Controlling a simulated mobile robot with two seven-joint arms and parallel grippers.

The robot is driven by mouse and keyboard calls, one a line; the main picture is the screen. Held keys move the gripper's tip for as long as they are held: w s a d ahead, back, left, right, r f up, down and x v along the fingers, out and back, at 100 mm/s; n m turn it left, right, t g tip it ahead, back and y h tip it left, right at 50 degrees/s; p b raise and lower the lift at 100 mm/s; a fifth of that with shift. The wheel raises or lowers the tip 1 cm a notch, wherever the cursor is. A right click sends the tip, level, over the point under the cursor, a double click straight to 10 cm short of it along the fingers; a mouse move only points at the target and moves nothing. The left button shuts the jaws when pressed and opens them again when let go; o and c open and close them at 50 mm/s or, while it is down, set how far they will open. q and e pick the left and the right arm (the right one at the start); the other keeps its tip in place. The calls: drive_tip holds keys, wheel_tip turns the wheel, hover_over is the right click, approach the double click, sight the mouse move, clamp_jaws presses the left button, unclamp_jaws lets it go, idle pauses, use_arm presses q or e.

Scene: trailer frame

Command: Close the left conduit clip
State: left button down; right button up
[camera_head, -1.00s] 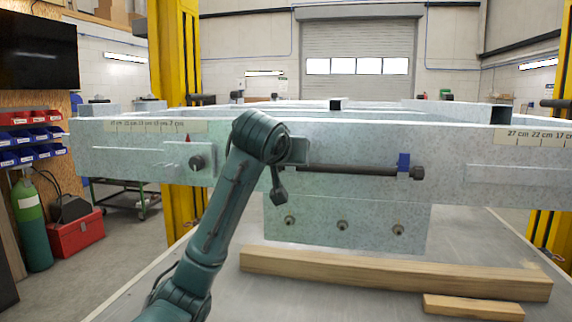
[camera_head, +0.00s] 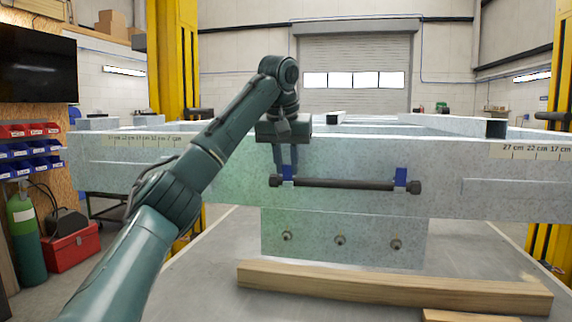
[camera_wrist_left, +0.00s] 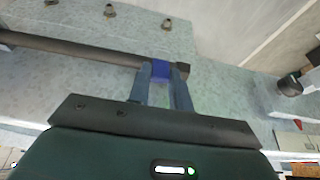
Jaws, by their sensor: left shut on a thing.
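A dark conduit (camera_head: 345,184) lies level across the front of the grey trailer beam, with a thicker cap at each end. The left conduit clip (camera_head: 288,173) is blue and sits near its left end. In the left wrist view the clip (camera_wrist_left: 161,69) shows between my fingertips. My left gripper (camera_head: 286,162) reaches down from above and is shut on this clip. The fingers partly hide it, so I cannot tell its flap's exact angle. A second blue clip (camera_head: 400,175) stands up above the conduit near its right end. My right gripper is not in view.
The metal beam (camera_head: 460,160) runs across the view with a hanging plate (camera_head: 340,222) below it bearing several bolts. Wooden beams (camera_head: 390,288) lie on the grey surface in front. Yellow posts (camera_head: 172,60) stand behind. Space in front of the conduit is clear.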

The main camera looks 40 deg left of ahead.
use_arm(q)
drive_tip(key=shift+w+a+g, duration=0.1)
drive_tip(key=shift+w+g, duration=0.05)
drive_tip(key=shift+g, duration=0.25)
drive_tip(key=shift+w+h, duration=0.1)
drive_tip(key=shift+h, duration=0.2)
drive_tip(key=c, duration=1.3)
unclamp_jaws()
drive_tip(key=shift+o, duration=0.2)
drive_tip(key=a+v, duration=0.1)
drive_tip(key=v, duration=0.6)
drive_tip(key=shift+d+r, duration=0.3)
drive_tip(key=shift+d, duration=0.25)
